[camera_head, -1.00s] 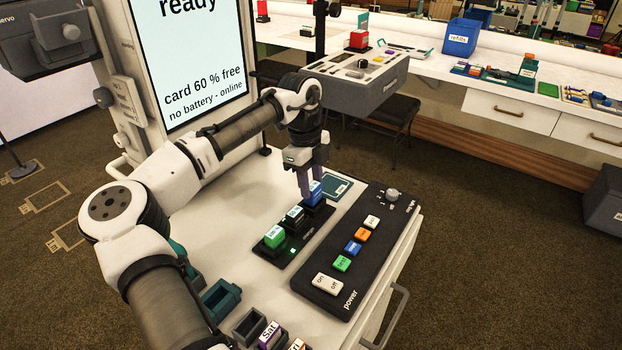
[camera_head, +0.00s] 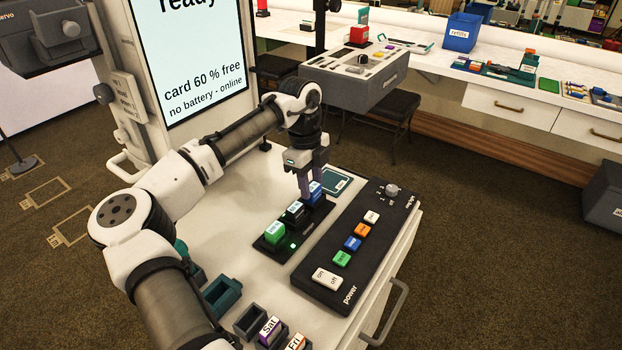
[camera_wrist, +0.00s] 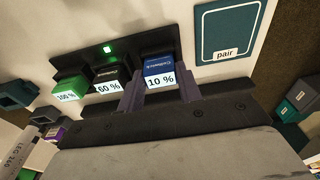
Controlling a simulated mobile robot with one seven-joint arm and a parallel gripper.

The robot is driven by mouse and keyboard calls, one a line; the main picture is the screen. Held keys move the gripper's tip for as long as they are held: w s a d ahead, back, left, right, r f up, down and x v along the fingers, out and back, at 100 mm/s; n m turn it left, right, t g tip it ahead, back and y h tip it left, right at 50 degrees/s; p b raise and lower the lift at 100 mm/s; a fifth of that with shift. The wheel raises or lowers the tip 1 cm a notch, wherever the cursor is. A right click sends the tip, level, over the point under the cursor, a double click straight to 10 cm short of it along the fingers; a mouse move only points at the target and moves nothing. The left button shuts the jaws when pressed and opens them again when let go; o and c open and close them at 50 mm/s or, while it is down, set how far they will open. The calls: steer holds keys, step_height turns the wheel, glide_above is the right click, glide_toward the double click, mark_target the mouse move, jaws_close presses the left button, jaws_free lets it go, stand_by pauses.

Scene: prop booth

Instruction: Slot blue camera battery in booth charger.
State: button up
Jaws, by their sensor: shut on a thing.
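The blue battery (camera_head: 315,188), labelled 10 %, stands at the far end of the black charger (camera_head: 261,245). My gripper (camera_head: 309,190) points down and is shut on it. In the wrist view the blue battery (camera_wrist: 159,72) sits between the two purple-grey fingers of my gripper (camera_wrist: 159,92), at the right-hand bay of the charger (camera_wrist: 160,42). How deep it sits is hidden. A black battery (camera_wrist: 109,76) marked 60 % and a green battery (camera_wrist: 69,86) marked 100 % stand in the other bays. A green light glows on the charger.
A black power panel (camera_head: 335,295) with coloured buttons lies right of the charger. A teal "pair" pad (camera_head: 338,180) lies just beyond it. Open teal (camera_head: 222,296) and grey bins are at the front. A screen (camera_head: 190,60) reading "no battery - online" stands behind my arm.

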steer(key=shift+f, duration=0.2)
steer(key=o, duration=1.1)
step_height(320, 180, up, 7)
steer(key=p, duration=0.7)
stand_by(0.5)
